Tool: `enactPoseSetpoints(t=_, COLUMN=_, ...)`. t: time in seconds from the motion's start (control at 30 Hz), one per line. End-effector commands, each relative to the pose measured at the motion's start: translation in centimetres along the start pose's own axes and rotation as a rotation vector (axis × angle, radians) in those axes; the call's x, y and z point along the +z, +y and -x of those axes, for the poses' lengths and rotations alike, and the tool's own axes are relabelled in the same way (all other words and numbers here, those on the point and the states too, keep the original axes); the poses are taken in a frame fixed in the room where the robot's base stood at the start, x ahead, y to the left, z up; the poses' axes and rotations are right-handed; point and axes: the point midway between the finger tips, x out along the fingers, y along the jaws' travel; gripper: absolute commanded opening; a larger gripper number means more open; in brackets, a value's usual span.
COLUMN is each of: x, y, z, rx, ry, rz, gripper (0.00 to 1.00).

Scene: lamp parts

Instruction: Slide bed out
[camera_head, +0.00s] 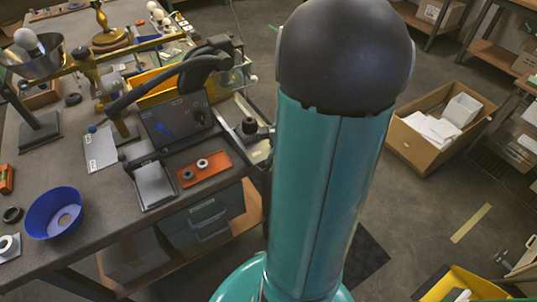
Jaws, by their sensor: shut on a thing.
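A dark press-like machine (177,122) stands on the workbench at the left, with a sloped panel and a curved black arm (165,84) over it. A flat grey plate in a dark frame (154,184), which looks like the bed, lies at the machine's front, near the bench's front edge. I cannot tell how far it is out. My teal arm with its dark rounded joint fills the middle of the view. I cannot make out my gripper; it may be hidden behind the arm.
An orange tray (203,168) with two small rings lies right of the plate. A blue bowl (54,213) sits at the bench's left front, and a white card (100,148) lies farther back. Drawers (208,217) are under the bench. A cardboard box (424,150) stands on the floor at right.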

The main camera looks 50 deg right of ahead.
Motion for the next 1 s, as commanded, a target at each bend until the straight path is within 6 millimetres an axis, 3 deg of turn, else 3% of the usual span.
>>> enactPoseSetpoints(t=0.57, x=-0.02, y=0.84, z=0.07, rx=0.007, ry=-0.003, rz=-0.004, gripper=0.0)
enactPoseSetpoints(t=0.6, x=-0.01, y=0.85, z=0.08, rx=0.007, ry=-0.003, rz=-0.004, gripper=0.19)
enactPoseSetpoints(t=0.67, x=-0.01, y=0.82, z=0.08, rx=0.006, ry=-0.003, rz=-0.004, gripper=0.31)
enactPoseSetpoints(t=1.0, x=-0.04, y=0.68, z=0.29, rx=0.002, ry=0.001, rz=-0.002, gripper=0.33)
